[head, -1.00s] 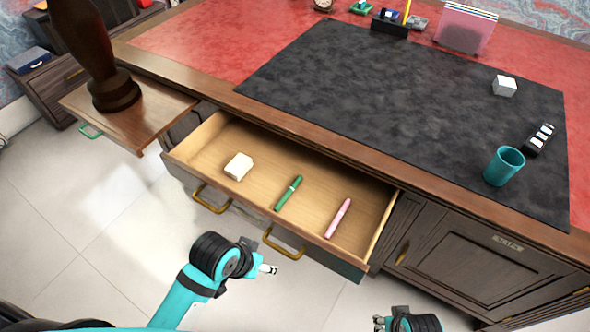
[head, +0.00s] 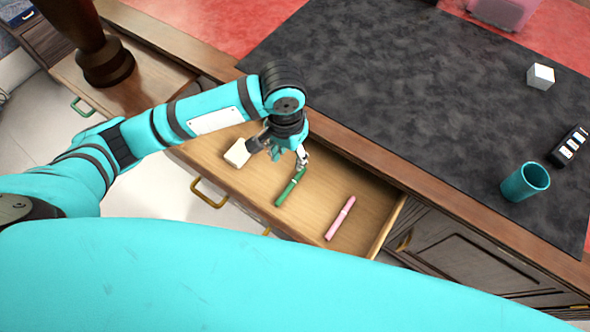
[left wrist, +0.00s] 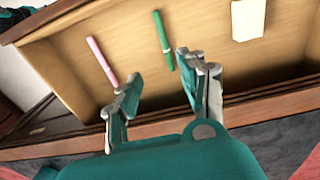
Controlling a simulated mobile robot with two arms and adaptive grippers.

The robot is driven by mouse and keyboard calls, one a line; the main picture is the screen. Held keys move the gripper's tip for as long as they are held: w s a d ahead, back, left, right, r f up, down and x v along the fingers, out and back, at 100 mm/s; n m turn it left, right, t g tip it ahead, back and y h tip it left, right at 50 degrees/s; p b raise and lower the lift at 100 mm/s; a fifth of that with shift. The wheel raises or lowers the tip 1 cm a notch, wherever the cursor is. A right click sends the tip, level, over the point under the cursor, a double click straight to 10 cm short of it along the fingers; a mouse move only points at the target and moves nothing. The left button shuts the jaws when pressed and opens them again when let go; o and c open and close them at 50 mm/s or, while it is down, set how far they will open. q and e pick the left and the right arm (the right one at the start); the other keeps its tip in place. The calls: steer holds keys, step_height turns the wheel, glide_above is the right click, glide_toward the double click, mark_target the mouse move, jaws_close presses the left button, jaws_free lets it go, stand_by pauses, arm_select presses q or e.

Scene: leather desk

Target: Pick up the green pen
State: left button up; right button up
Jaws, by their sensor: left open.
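The green pen (head: 287,191) lies in the open wooden drawer, between a white block and a pink pen. It also shows in the left wrist view (left wrist: 163,41), ahead of the fingers and between their lines. My left gripper (head: 287,157) reaches over the drawer, at the far end of the green pen, and covers part of that end in the head view. In the left wrist view its two fingers (left wrist: 160,88) are spread apart with nothing between them. My right gripper does not show.
The pink pen (head: 340,218) lies to the right in the drawer, the white block (head: 237,153) to the left. The desk edge runs behind the drawer. On the black mat (head: 400,90) stand a teal cup (head: 525,183), a white cube (head: 540,76) and a dark holder (head: 569,146).

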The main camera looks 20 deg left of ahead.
arm_select(q)
glide_toward(289, 188)
step_height(289, 188, down, 9)
steer(key=shift+r+b, duration=0.1)
steer(key=shift+b, duration=0.3)
jaws_close()
stand_by(0.4)
